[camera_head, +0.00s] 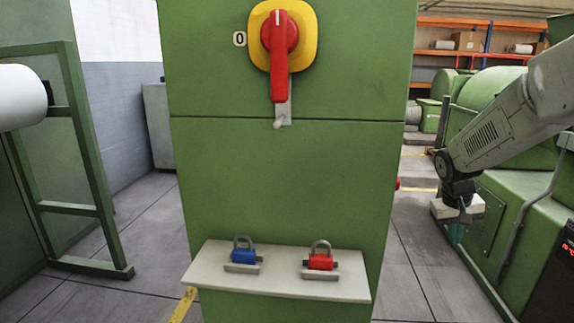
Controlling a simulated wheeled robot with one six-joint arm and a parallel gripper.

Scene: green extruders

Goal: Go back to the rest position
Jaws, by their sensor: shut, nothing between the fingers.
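My gripper (459,226) hangs at the right of the head view, at the end of my pale arm, pointing down beside the green cabinet. It is shut and empty; its fingertips show small and teal. The green cabinet (285,175) stands in the middle. It bears a red rotary switch (279,50) on a yellow plate, with its handle hanging down over a grey hasp. A blue padlock (243,253) and a red padlock (320,258) sit in holders on the pale shelf (275,287). My gripper is well apart from all of these.
A green frame (75,150) with a white roll (20,97) stands at the left. Green machinery (495,85) with a handrail (518,225) is at the right, behind and around my arm. Orange shelving (465,22) is at the back. Grey floor shows on both sides of the cabinet.

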